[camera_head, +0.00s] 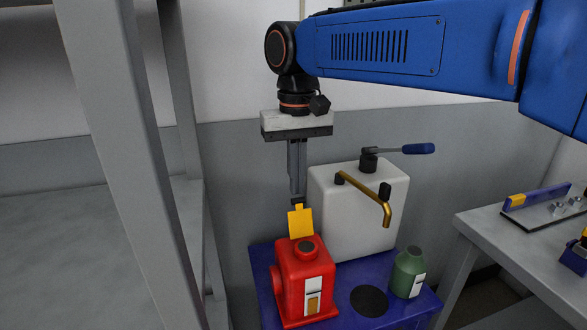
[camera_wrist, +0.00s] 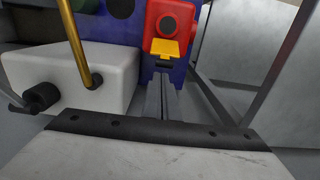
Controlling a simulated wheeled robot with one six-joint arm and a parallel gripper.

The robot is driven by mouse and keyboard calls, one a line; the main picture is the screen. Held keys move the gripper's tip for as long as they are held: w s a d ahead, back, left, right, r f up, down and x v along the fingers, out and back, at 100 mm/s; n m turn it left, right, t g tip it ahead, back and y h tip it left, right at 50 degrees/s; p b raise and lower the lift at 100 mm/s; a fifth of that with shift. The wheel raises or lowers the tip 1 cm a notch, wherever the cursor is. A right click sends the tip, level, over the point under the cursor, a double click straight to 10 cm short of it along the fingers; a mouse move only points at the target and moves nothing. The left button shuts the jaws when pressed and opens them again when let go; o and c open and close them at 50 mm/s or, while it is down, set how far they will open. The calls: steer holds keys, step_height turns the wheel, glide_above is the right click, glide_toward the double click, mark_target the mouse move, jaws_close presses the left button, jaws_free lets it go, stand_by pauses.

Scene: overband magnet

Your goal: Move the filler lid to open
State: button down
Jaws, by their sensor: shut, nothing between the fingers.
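A yellow filler lid (camera_head: 300,221) stands raised at the back of the top of a red container (camera_head: 304,278). The dark round filler opening (camera_head: 306,247) in front of it is uncovered. My gripper (camera_head: 297,200) points down just behind the lid, its fingers together with nothing between them. Its tips are at or very near the lid's upper edge; I cannot tell if they touch. In the wrist view the lid (camera_wrist: 164,49) lies just beyond the fingertips (camera_wrist: 161,75), with the opening (camera_wrist: 169,24) past it.
A white tank (camera_head: 345,225) with a brass spout (camera_head: 370,193) and blue-handled lever (camera_head: 416,149) stands right of my gripper. A green bottle (camera_head: 406,270) and a dark disc (camera_head: 369,300) are on the blue stand (camera_head: 345,319). A grey post (camera_head: 125,130) rises at left, a bench (camera_head: 510,232) at right.

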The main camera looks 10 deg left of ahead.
steer(key=shift+s+d, duration=0.15)
steer(key=shift+s, duration=0.15)
steer(key=shift+s+d, duration=0.35)
steer(key=shift+s, duration=0.3)
steer(key=shift+w, duration=0.1)
steer(key=w+a+r, duration=0.2)
steer(key=w, duration=0.2)
step_height(320, 180, up, 9)
steer(key=s, duration=0.1)
steer(key=shift+s+d, duration=0.35)
stand_by(0.4)
stand_by(0.6)
